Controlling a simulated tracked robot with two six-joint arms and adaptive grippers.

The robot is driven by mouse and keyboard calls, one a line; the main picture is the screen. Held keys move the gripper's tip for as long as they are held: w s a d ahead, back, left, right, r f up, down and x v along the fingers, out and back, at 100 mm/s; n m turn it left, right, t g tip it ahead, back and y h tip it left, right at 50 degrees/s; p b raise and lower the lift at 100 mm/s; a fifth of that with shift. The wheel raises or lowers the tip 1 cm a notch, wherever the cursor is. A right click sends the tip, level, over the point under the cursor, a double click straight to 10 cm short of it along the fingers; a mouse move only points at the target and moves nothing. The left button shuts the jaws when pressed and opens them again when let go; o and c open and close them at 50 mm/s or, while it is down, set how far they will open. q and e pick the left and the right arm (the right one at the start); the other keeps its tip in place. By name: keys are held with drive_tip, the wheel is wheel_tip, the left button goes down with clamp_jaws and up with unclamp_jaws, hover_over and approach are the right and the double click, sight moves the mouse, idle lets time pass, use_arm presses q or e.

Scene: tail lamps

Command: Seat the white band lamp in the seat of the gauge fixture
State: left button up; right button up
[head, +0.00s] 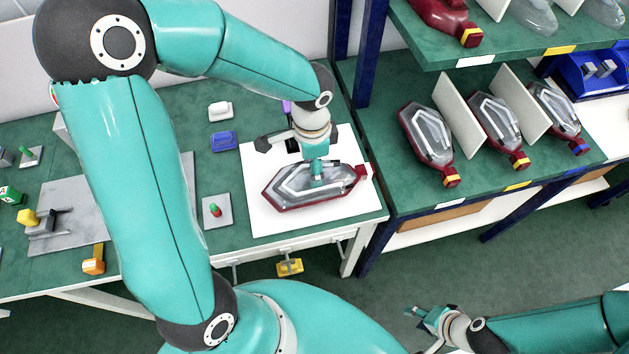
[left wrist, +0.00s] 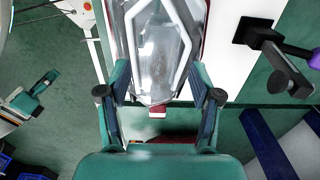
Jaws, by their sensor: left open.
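A lamp with a dark red body, clear lens and white band (head: 300,190) lies over a white board (head: 262,222) on the green table. In the left wrist view the lamp (left wrist: 157,45) lies lengthwise, its narrow end towards me. My left gripper (head: 317,172) is above the lamp in the head view. Its open fingers (left wrist: 158,92) stand on either side of the lamp's narrow end in the wrist view; contact is not clear. A black clamp with a purple handle (left wrist: 266,38) stands beside the lamp. Whether the lamp is in a fixture seat is hidden. My right gripper (head: 430,316) is low right, apart from the table; its opening is unclear.
A green shelf at right holds several lamps (head: 428,135) between white dividers (head: 457,115). A blue bin (head: 590,72) is beyond. A grey plate (head: 75,205) with a yellow-topped device (head: 27,218) lies at left. A small red-and-green part (head: 215,210) sits near the board.

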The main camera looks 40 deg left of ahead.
use_arm(q)
drive_tip(key=shift+f, duration=0.55)
drive_tip(key=shift+f+b, duration=0.2)
drive_tip(key=shift+b, duration=0.1)
idle(0.3)
drive_tip(key=shift+s, duration=0.1)
clamp_jaws()
